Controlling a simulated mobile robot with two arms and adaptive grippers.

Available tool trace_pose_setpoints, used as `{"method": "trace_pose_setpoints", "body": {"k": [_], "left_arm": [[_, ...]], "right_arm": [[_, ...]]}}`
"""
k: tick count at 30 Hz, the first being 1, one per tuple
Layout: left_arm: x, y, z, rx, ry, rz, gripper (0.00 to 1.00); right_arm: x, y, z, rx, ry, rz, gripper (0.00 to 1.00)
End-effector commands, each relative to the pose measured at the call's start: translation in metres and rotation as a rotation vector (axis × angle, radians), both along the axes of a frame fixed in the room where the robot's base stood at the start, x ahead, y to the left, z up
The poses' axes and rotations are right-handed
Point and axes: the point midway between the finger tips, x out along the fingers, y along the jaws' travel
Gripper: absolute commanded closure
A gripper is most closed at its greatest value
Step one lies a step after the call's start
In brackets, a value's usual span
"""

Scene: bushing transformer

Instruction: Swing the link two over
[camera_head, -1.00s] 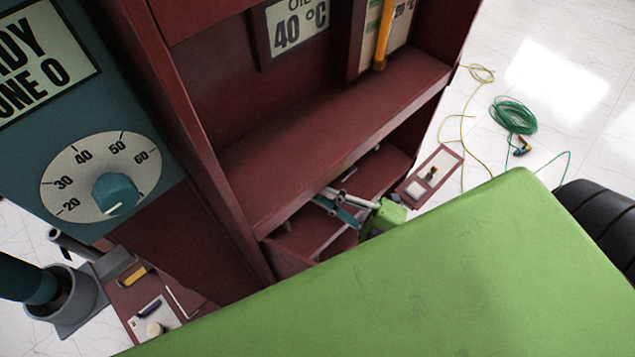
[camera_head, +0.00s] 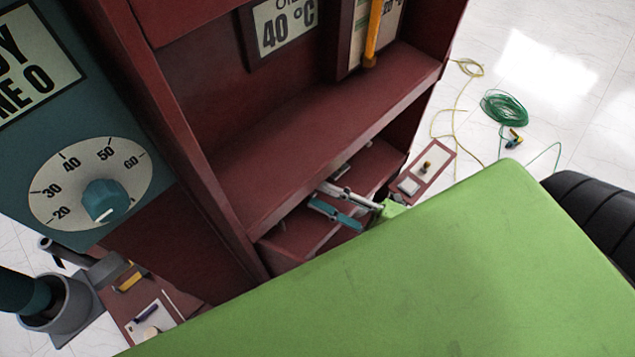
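In the lower bay of the dark red cabinet (camera_head: 330,128), a pale grey bar (camera_head: 352,195) and a teal bar (camera_head: 336,213) lie side by side at a slant. I cannot tell whether either is the link. My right gripper (camera_head: 322,194) seems to be at these bars. A small green piece beside it is partly hidden behind the large green surface in front. Its fingers are too small and covered to show whether they are open or shut, or touch anything. My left gripper is not in view.
A teal panel with a dial knob (camera_head: 104,200) stands at left, above a grey cup (camera_head: 64,305) and a small red tray (camera_head: 118,312). A narrow red tray (camera_head: 429,170) lies right of the cabinet. A green cable coil (camera_head: 504,107) lies on the open floor.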

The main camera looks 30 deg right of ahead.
Motion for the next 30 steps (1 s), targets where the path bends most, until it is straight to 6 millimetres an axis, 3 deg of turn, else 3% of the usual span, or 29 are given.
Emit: {"method": "trace_pose_setpoints", "body": {"k": [6,13,30], "left_arm": [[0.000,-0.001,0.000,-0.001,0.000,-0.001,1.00],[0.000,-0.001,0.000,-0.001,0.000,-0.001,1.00],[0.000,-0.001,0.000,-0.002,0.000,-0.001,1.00]], "right_arm": [[-0.038,-0.030,-0.010,-0.003,0.006,-0.001,0.73],[-0.068,-0.054,-0.016,-0.001,0.004,0.000,0.73],[-0.077,-0.061,-0.017,0.000,0.001,0.001,0.73]]}}
